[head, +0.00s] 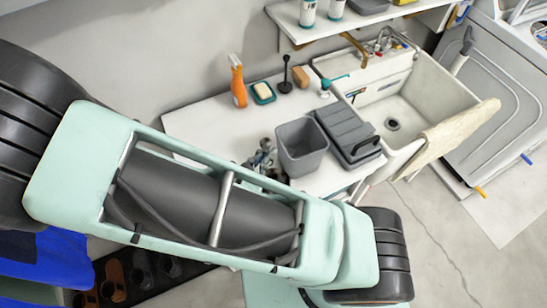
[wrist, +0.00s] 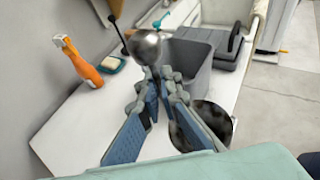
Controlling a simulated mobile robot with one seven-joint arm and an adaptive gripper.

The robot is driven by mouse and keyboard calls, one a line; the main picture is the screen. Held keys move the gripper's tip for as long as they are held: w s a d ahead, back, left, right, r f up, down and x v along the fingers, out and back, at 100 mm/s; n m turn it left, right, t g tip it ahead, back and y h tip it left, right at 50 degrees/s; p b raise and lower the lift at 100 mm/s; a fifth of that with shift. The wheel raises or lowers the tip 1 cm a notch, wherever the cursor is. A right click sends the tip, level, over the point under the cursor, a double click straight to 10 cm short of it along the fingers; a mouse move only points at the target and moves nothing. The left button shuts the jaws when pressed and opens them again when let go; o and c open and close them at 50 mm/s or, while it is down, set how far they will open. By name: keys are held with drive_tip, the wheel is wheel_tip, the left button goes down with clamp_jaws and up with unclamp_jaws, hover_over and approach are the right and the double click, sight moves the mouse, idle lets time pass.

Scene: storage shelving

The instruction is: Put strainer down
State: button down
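A shiny silver rounded bowl, which looks like the strainer (wrist: 145,46), is at the fingertips of my gripper (wrist: 163,78) in the wrist view. The fingers are close together, and the strainer's handle seems to be between them; the handle is mostly hidden. It is held over the white counter (wrist: 75,115), left of the grey bin (wrist: 184,60). Its height above the counter is unclear. In the head view my gripper (head: 265,160) is mostly hidden behind my arm, just left of the bin (head: 302,146).
An orange spray bottle (head: 237,82), soap dish (head: 263,93), black plunger-like item (head: 286,78) and brown block (head: 301,77) line the wall. A grey closed case (head: 347,135) and sink (head: 393,124) are right. A dark speckled round item (wrist: 203,126) is partly hidden by a finger. Counter left is clear.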

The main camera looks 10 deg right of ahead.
drive_tip(key=w+a+f+b, duration=0.2)
drive_tip(key=w+f+b, duration=0.8)
drive_tip(key=w+f, duration=0.3)
drive_tip(key=shift+w+b, duration=0.4)
drive_tip(key=shift+w, duration=0.2)
idle(0.3)
